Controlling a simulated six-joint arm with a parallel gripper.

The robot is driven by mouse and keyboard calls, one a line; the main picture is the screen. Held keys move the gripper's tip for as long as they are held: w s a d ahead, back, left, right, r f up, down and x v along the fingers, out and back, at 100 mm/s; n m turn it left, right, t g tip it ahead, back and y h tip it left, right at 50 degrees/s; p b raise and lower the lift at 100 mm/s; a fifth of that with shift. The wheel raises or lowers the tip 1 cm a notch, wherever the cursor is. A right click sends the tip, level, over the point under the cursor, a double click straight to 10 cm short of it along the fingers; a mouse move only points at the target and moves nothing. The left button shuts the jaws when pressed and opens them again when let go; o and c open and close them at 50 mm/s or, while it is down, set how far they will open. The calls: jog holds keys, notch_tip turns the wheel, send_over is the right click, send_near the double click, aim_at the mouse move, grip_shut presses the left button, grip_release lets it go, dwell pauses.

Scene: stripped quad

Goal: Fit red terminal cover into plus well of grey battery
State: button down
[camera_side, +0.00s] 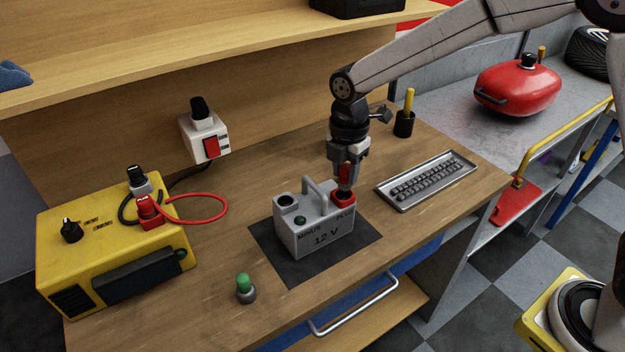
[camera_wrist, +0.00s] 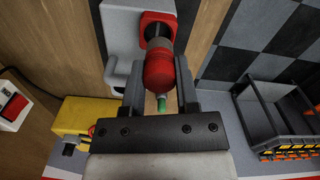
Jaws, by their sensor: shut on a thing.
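The grey battery (camera_side: 325,238), marked 12 V, MINUS and PLUS, stands upright on a dark mat (camera_side: 280,268). Its plus well (camera_side: 347,203) has a red rim and is at the right end. My gripper (camera_side: 345,174) is shut on the red terminal cover (camera_wrist: 160,72), with a finger on each side. The cover is over the plus well, its grey lower end pointing at the red opening (camera_wrist: 155,20). I cannot tell whether that end touches or enters the well. The dark minus well (camera_side: 286,200) is at the battery's left end.
A yellow charger (camera_side: 100,235) with a red cable stands at the left. A green-topped piece (camera_side: 245,287) sits at the front. A keyboard-like tray (camera_side: 426,180) and a black cup (camera_side: 404,124) are to the right. The battery's handle (camera_side: 317,192) rises beside my gripper.

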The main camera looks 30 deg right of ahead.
aim_at(343, 183)
jog(key=shift+w+f, duration=0.15)
jog(key=shift+f, duration=1.55)
jog(key=shift+f, duration=0.1)
jog(key=shift+c, duration=1.8)
grip_release()
notch_tip(343, 183, up, 12)
jog(key=shift+r, duration=0.1)
